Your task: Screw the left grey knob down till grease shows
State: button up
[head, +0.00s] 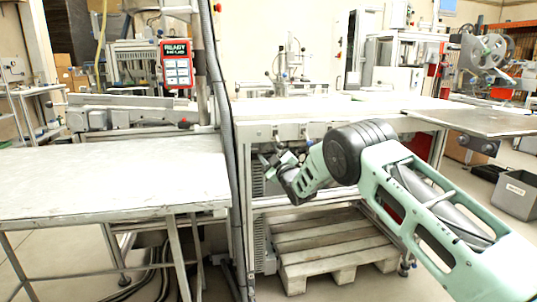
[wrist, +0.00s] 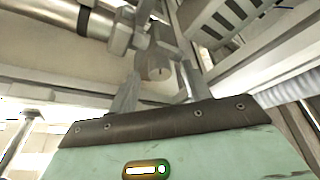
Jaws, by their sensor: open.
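In the wrist view, my gripper (wrist: 160,76) is open, with one finger at each side of a short grey round part (wrist: 155,63), which looks like a grey knob. I see no grip on it, and cannot tell whether a finger touches it. A grey metal fitting (wrist: 122,38) sits just left of the knob, at the end of a thick metal cylinder (wrist: 70,18). In the head view, my gripper (head: 270,158) is under the front edge of the machine table, where the knob is too small to make out. I see no grease.
The machine table (head: 330,106) overhangs my gripper, with a frame leg and dark cable close on its left. A wooden pallet (head: 330,238) lies below. A metal side table (head: 110,178) stands at left. In the wrist view, a slotted grey rail (wrist: 225,22) runs at upper right.

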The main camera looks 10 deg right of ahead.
jog(key=shift+w+a+r, duration=0.1)
jog(key=shift+w, duration=0.15)
jog(key=c, duration=1)
jog(key=shift+m+b, duration=0.3)
jog(key=shift+b, duration=0.05)
jog(key=m+b, duration=0.1)
jog(key=m+t+h+b, duration=0.1)
jog(key=m, duration=0.1)
jog(key=shift+a+f+h+b, duration=0.1)
jog(key=shift+f+h+b, duration=0.2)
jog(key=shift+b, duration=0.05)
jog(key=shift+a+r+m+t+h+b, duration=0.15)
jog(key=shift+m+h+b, duration=0.4)
jog(key=shift+m, duration=0.6)
jog(key=shift+d+f+m+t+h+b, duration=0.15)
jog(key=shift+m+h+b, duration=0.4)
jog(key=shift+m, duration=0.65)
jog(key=shift+a+r+m+t+h+b, duration=0.15)
jog(key=shift+m+h+b, duration=0.4)
jog(key=shift+m, duration=0.6)
